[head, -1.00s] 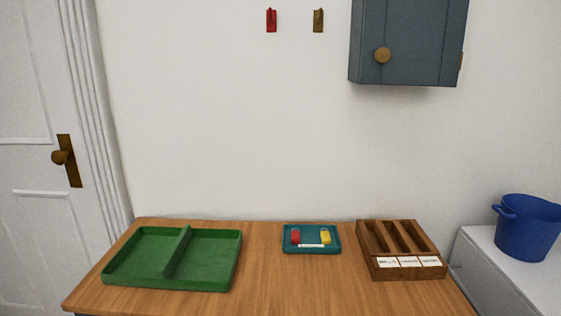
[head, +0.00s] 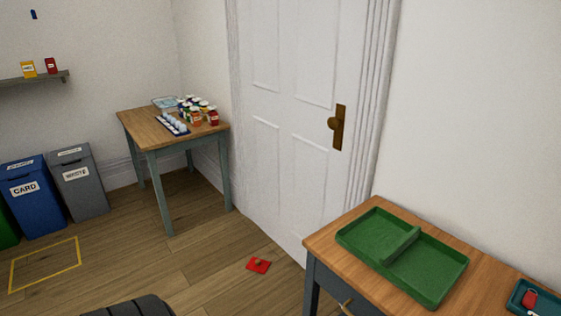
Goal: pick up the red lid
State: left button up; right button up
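A flat red square piece with a small brownish knob on top, which looks like the red lid (head: 258,265), lies on the wooden floor. It is in the lower middle of the head view, in front of the white door and left of the near wooden table. Nothing covers it. Neither of my grippers shows in the head view.
The near table (head: 335,231) bears a green divided tray (head: 407,262) and a teal tray (head: 515,298). A small table (head: 140,124) with jars stands by the door (head: 285,130). Bins (head: 80,190) stand left. A dark ribbed shape (head: 130,307), unclear, is at the bottom edge. Floor around the lid is mostly clear.

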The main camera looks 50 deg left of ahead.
aim_at(257, 264)
jog(key=i+j, duration=0.1)
jog(key=j, duration=0.4)
jog(key=i+j, duration=0.1)
jog(key=j, duration=0.85)
jog(key=i+j, duration=0.15)
jog(key=j, duration=0.3)
jog(key=i+j, duration=0.1)
jog(key=j, duration=0.4)
